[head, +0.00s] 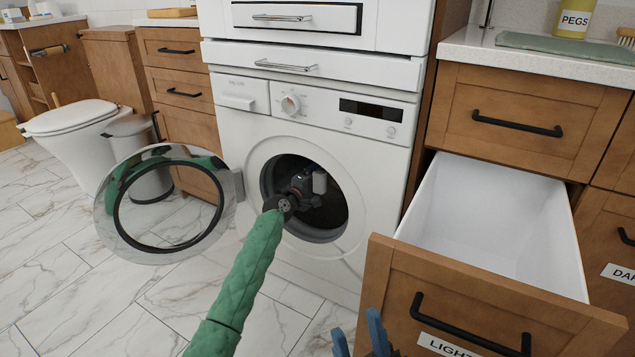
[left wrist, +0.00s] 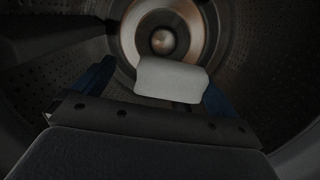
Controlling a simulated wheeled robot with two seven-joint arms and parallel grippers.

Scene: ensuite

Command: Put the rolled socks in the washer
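The washer (head: 375,175) has its round door (head: 112,215) swung open to the left. My left arm reaches through the opening, with my left gripper (head: 304,184) inside the drum. In the left wrist view, the white rolled socks (left wrist: 172,80) are between the blue fingers of my left gripper (left wrist: 158,88). The socks overlap the right finger in the picture, and a gap shows beside the left finger, so the fingers look open. Whether the socks touch the drum is unclear. My right gripper (head: 358,333) is at the bottom edge of the head view, fingers apart and empty.
A drawer labelled LIGHTS (head: 480,305) stands pulled out right of the washer; its visible white inside is empty. A toilet (head: 75,135) and a bin (head: 140,170) stand at left, behind the washer door. Marble floor (head: 130,310) is clear at lower left.

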